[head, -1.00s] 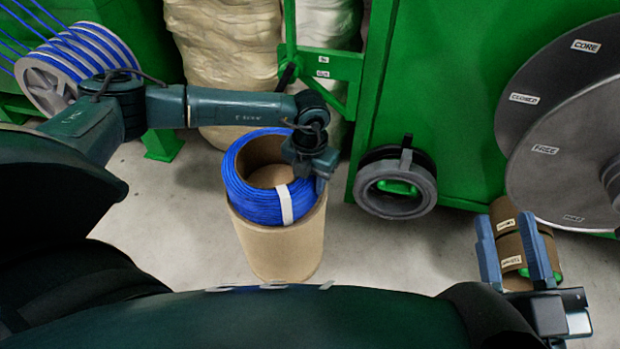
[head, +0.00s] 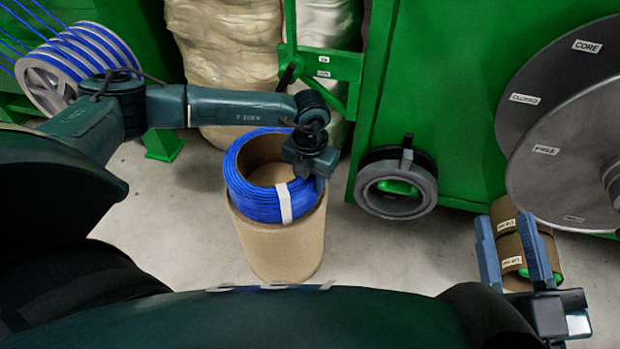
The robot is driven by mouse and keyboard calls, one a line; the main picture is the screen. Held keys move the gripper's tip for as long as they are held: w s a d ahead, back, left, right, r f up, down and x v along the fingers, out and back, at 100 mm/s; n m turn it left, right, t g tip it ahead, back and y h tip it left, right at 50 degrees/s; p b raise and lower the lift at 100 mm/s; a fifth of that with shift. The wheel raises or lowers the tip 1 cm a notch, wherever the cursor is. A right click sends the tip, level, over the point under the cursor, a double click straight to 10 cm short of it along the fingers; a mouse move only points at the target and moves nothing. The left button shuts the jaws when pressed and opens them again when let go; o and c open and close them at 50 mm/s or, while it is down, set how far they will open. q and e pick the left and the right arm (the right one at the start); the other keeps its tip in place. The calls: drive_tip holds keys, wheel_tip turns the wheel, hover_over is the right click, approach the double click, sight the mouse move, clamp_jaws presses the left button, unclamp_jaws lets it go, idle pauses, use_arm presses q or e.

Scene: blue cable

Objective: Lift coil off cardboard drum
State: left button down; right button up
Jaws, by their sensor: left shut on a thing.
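The blue cable coil (head: 262,208) with a white tie band (head: 284,203) is at the top of the brown cardboard drum (head: 280,250). Its lower edge is at or slightly inside the drum's rim; I cannot tell whether they touch. Brown cardboard shows through the coil's centre. My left gripper (head: 316,176) is shut on the coil's right side, and its jaws hide that part of the coil. My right gripper (head: 513,258) is at the lower right, its two blue-grey fingers apart, far from the coil.
Brown labelled rolls (head: 514,240) show between and behind my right gripper's fingers. A grey ring (head: 396,190) stands against the green machine (head: 450,100). Large grey discs (head: 560,130) are at the right. Pale wrapped bundles (head: 225,60) stand behind the drum. The floor (head: 385,255) right of the drum is clear.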

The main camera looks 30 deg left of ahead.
use_arm(q)
drive_tip(key=shift+r+p, duration=0.85)
drive_tip(key=shift+r, duration=0.15)
idle(1.1)
drive_tip(key=shift+r+p, duration=2.45)
drive_tip(key=shift+r, duration=0.4)
